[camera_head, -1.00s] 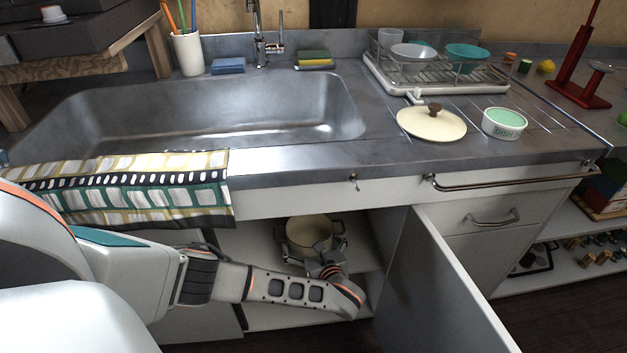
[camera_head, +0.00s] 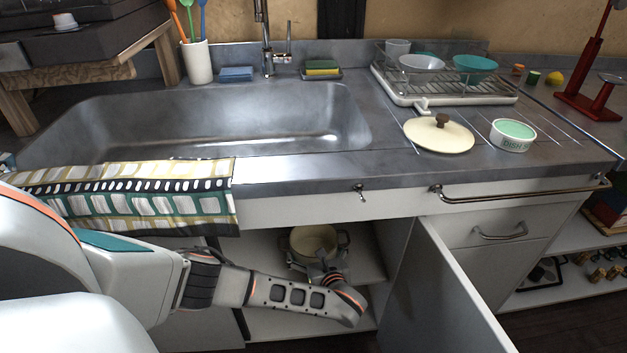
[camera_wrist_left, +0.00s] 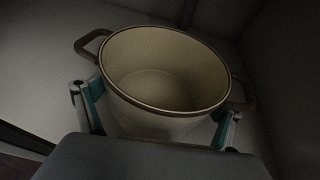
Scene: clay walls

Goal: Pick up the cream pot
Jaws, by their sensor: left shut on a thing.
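The cream pot (camera_head: 313,242) is inside the open cupboard under the sink. It is upright and without a lid. The left wrist view shows its empty inside, brown rim and two brown side handles; the pot (camera_wrist_left: 165,75) fills the middle there. My left gripper (camera_head: 318,262) has its fingers on both sides of the pot's body, shut on it; the fingers (camera_wrist_left: 158,115) show teal pads in the left wrist view. My left arm covers the pot's lower front in the head view. My right gripper is not in view.
The cupboard door (camera_head: 440,290) stands open to the right of the pot. The counter edge (camera_head: 300,185) runs above it. A cream lid (camera_head: 438,135), a dish bowl (camera_head: 513,134) and a drying rack (camera_head: 440,85) are on the counter. A towel (camera_head: 130,195) hangs at the left.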

